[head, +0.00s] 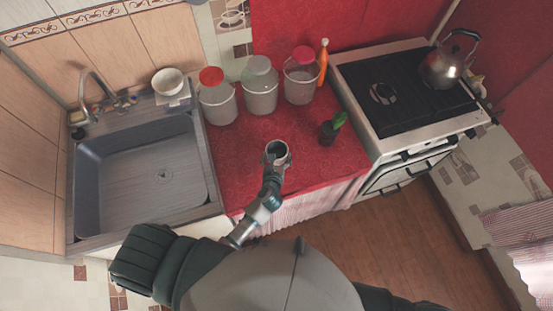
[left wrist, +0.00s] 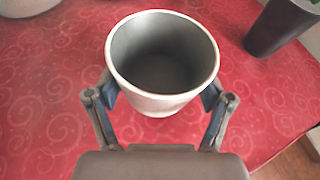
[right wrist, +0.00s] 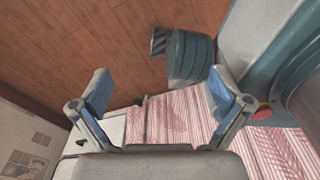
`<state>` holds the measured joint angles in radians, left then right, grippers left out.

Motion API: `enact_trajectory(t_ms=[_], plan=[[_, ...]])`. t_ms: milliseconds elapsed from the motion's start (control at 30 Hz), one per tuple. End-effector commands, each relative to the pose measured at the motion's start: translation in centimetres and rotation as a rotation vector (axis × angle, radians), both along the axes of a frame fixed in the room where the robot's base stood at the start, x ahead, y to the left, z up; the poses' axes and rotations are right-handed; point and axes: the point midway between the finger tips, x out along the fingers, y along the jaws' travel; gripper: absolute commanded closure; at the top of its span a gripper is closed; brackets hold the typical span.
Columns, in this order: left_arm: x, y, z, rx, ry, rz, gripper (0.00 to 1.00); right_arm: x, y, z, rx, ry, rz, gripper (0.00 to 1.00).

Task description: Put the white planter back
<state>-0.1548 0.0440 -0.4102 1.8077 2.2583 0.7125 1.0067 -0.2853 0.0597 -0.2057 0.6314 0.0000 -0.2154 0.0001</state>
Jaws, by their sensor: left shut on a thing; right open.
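The white planter (left wrist: 160,100) is an empty, round pot with a grey inside. In the left wrist view it stands upright between the fingers of my left gripper (left wrist: 162,100), which is shut on its sides. In the head view the planter (head: 277,149) is over the front part of the red counter, at the end of my left arm. I cannot tell whether its base touches the cloth. My right gripper (right wrist: 160,92) is open and empty in the right wrist view, above the floor and a striped cloth. It does not show in the head view.
A dark pot with a green plant (head: 328,132) stands to the right of the planter. Several lidded buckets (head: 260,92) and an orange bottle (head: 322,65) line the back. A sink (head: 145,180) is at left, a stove (head: 400,90) with a kettle (head: 447,65) at right.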

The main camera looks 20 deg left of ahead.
Motion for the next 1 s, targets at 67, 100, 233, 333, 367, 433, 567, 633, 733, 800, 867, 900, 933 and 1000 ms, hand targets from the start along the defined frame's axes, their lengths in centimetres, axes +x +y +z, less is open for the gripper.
enact_trajectory(t_ms=[67, 100, 233, 333, 367, 433, 567, 633, 733, 800, 867, 900, 933, 1000], plan=[[0.3, 0.0, -0.4, 0.001, 0.001, 0.000, 0.87, -0.5, -0.1, -0.2, -0.002, 0.009, 0.001, 0.00], [0.3, -0.1, -1.0, 0.003, 0.002, 0.000, 0.87, -0.8, -0.3, -0.4, -0.005, 0.014, 0.002, 0.00], [0.2, 0.0, -3.0, 0.002, 0.002, 0.000, 0.87, -2.2, -1.9, -1.0, -0.024, 0.035, 0.003, 0.00], [0.2, 0.1, -3.6, -0.001, 0.001, -0.001, 0.87, -2.8, -3.0, -1.1, -0.037, 0.044, 0.001, 0.00], [0.2, 0.1, -3.6, -0.002, 0.000, 0.000, 0.87, -2.8, -3.2, -1.1, -0.040, 0.045, 0.000, 0.00], [0.2, 0.3, -3.6, -0.003, -0.001, -0.001, 0.87, -2.8, -3.5, -1.0, -0.044, 0.044, 0.000, 0.00], [0.2, 0.4, -3.6, -0.004, -0.001, 0.000, 0.87, -2.6, -3.3, -1.0, -0.041, 0.040, 0.000, 0.00], [0.2, 0.4, -3.8, -0.004, -0.001, 0.000, 0.87, -2.4, -2.7, -1.2, -0.034, 0.038, -0.001, 0.00], [0.2, 0.2, -3.8, -0.003, 0.000, 0.000, 0.03, -2.1, -1.6, -1.1, -0.020, 0.032, -0.003, 0.00], [0.2, 0.1, -3.8, -0.001, 0.000, -0.001, 0.00, -2.0, -0.9, -1.1, -0.013, 0.030, -0.002, 0.00], [0.2, 0.0, -3.8, -0.001, 0.000, -0.001, 0.00, -2.0, -0.6, -1.1, -0.009, 0.030, 0.000, 0.00], [0.2, 0.0, -3.8, -0.001, 0.000, -0.001, 0.00, -2.0, -0.6, -1.1, -0.009, 0.030, 0.001, 0.00], [0.2, 0.0, -3.7, -0.001, 0.000, -0.001, 0.00, -1.9, -0.7, -1.1, -0.010, 0.030, 0.000, 0.00], [0.2, 0.0, -3.7, 0.000, 0.000, 0.000, 0.00, -2.0, -1.0, -1.1, -0.013, 0.030, 0.002, 0.00]])
